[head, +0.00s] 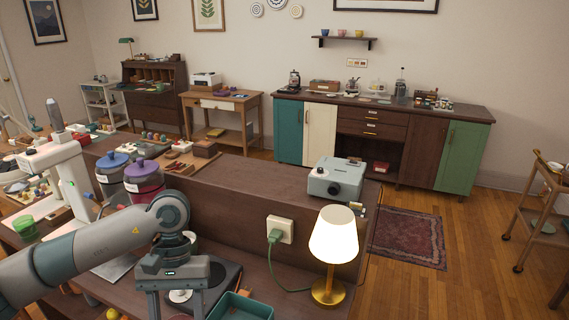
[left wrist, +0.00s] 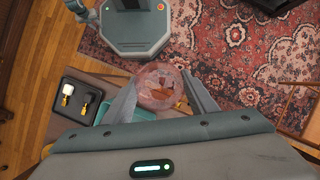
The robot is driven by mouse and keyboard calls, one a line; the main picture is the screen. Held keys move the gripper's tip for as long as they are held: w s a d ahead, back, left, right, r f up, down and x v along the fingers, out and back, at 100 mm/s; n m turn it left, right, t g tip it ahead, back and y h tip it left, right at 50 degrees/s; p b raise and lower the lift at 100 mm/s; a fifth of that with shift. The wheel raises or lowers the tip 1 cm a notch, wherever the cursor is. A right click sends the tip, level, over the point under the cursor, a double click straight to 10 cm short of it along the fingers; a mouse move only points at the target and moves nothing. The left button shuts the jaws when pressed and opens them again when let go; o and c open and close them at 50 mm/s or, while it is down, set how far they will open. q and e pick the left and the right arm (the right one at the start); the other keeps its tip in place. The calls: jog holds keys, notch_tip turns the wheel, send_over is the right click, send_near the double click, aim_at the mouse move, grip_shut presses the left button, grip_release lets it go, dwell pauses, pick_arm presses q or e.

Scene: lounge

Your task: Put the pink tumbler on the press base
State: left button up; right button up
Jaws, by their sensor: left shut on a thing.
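The pink tumbler (left wrist: 158,88) is translucent and round in the left wrist view. It sits between the two fingers of my left gripper (left wrist: 165,92), which is shut on it. In the head view my left gripper (head: 176,298) points down over the front of the dark wooden counter; the tumbler is mostly hidden there. A white upright stand with a lever (head: 66,165) at the left looks like a press, with a pale foot (head: 30,213) apart from the gripper. I cannot tell for sure that this foot is the press base. My right gripper is not in view.
A purple-lidded canister (head: 144,178) and a blue-lidded one (head: 112,172) stand behind my left arm. A green cup (head: 26,229) stands near the white stand. A teal tray (head: 240,306) and a lit lamp (head: 333,238) are right of my gripper.

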pick_arm(q)
jog(key=shift+s+r+m+y, duration=0.15)
jog(key=shift+s+m+y, duration=0.15)
jog(key=shift+s+m, duration=0.45)
jog(key=shift+w, duration=0.25)
dwell(1.7)
